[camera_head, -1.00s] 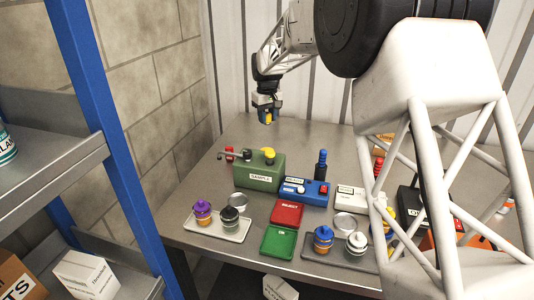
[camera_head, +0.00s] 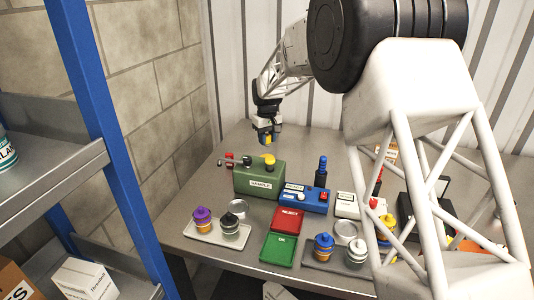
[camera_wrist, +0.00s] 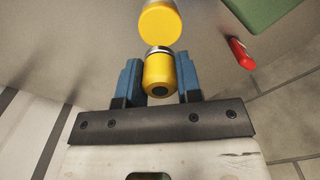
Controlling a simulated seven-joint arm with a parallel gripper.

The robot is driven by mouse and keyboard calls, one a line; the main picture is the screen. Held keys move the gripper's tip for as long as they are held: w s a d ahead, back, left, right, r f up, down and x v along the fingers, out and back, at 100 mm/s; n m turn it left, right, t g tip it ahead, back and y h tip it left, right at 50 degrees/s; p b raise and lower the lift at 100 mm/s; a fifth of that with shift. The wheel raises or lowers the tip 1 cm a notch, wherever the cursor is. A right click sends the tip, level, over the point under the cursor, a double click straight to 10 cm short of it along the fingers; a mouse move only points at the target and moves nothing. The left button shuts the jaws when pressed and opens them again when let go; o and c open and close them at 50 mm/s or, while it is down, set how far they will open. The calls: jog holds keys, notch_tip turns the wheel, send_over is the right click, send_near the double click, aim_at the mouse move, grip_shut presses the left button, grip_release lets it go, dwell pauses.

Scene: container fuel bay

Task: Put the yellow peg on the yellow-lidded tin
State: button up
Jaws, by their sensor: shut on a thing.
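A yellow peg (camera_wrist: 160,75) with a silver band and a dark hole in its near end sits between the blue fingers of my gripper (camera_wrist: 160,82). The fingers are shut on it. In the head view my gripper (camera_head: 267,137) holds it in the air behind the green box. A yellow-topped tin (camera_head: 386,224), which looks like the yellow-lidded tin, stands at the right, partly hidden by my arm. A round yellow disc (camera_wrist: 159,25) shows past the peg in the wrist view; I cannot tell for sure whether it is the box's yellow knob.
The green SAMPLE box (camera_head: 258,178) has a yellow knob (camera_head: 268,160) and a red handle (camera_head: 230,157). A blue box (camera_head: 304,196), red tray (camera_head: 287,219), green tray (camera_head: 279,249) and several coloured-lidded tins crowd the front. The back table is mostly clear.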

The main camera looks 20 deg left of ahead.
aim_at(267, 135)
jog(key=shift+f, duration=0.55)
jog(key=shift+f, duration=2.5)
jog(key=shift+f, duration=0.2)
jog(key=o, duration=0.9)
jog(key=shift+o, duration=0.2)
jog(key=shift+r, duration=0.25)
notch_tip(267, 135, up, 12)
jog(key=shift+f, duration=0.1)
